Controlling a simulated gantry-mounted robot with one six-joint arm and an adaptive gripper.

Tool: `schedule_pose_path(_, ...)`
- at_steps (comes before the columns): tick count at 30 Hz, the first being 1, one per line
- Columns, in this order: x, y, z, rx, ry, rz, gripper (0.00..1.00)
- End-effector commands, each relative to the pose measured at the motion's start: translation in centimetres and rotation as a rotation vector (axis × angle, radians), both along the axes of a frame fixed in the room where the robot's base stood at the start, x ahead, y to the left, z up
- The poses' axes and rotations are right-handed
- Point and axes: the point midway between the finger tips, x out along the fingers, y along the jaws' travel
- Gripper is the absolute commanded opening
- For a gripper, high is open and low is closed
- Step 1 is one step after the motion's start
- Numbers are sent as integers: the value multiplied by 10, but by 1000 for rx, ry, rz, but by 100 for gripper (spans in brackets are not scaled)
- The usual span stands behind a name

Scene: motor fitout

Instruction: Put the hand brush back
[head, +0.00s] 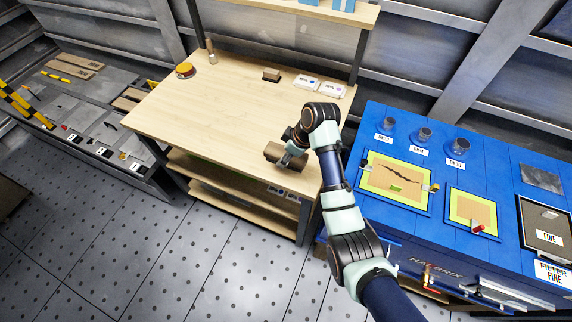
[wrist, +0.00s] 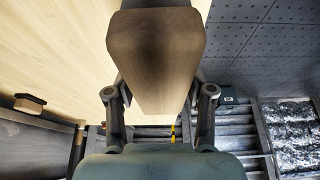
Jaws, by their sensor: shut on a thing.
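The hand brush shows as a brown wooden block (head: 274,152) over the front right part of the wooden workbench in the head view. In the wrist view its smooth wooden body (wrist: 157,60) fills the top middle, with a darker part above. My gripper (head: 290,160) is shut on it; the finger links (wrist: 160,108) stand on both sides of the wood in the wrist view. The brush's bristles cannot be made out. I cannot tell whether the brush touches the bench top.
The workbench (head: 215,110) has a small brown block (head: 271,75), white labelled boxes (head: 306,82), a round orange-topped item (head: 185,70) and an upright brown item (head: 211,52) toward the back. Its middle is clear. A blue cabinet (head: 455,180) stands right; a grey tool bench (head: 85,120) stands left.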

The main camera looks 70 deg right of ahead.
Motion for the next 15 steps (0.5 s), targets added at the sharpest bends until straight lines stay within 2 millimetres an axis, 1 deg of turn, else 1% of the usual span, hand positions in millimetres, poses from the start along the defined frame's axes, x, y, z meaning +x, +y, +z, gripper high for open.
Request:
schedule_pose_path(1, -1, 1, -15, 4, 3, 0, 15)
schedule_pose_path(3, -1, 1, -31, 3, 3, 0, 15)
schedule_pose_path(6, -1, 1, -47, 2, 2, 0, 15)
schedule_pose_path(9, 0, 0, -51, 1, 1, 0, 15)
schedule_pose_path(15, 0, 0, -50, 1, 1, 0, 15)
